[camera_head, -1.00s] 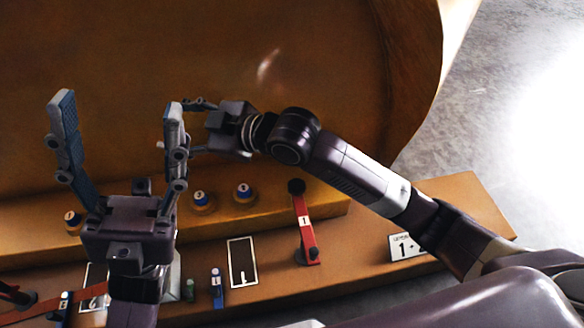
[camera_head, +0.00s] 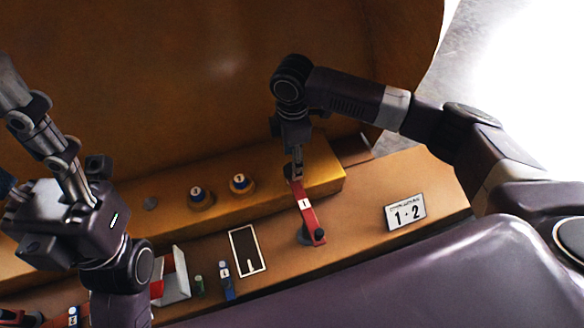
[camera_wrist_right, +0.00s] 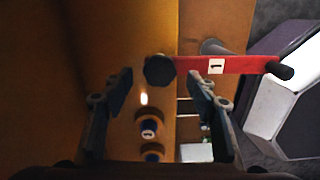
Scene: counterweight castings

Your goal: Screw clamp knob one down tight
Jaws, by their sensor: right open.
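Clamp one is a red arm (camera_head: 304,208) with a white "1" label, lying from the ochre casting's ledge toward the bench front. Its black knob (camera_wrist_right: 159,70) is at the ledge end. In the right wrist view the knob shows between and just beyond my right gripper's fingertips (camera_wrist_right: 160,80), which are apart and empty. In the head view my right gripper (camera_head: 294,165) points down over that end and largely hides the knob. A black handle (camera_head: 320,235) is at the arm's near end. My left gripper (camera_head: 28,160) is at the left edge, its fingers spread and partly out of frame.
Two blue-ringed numbered plugs (camera_head: 239,184) stand on the ledge left of the clamp. The large casting (camera_head: 190,80) rises behind.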

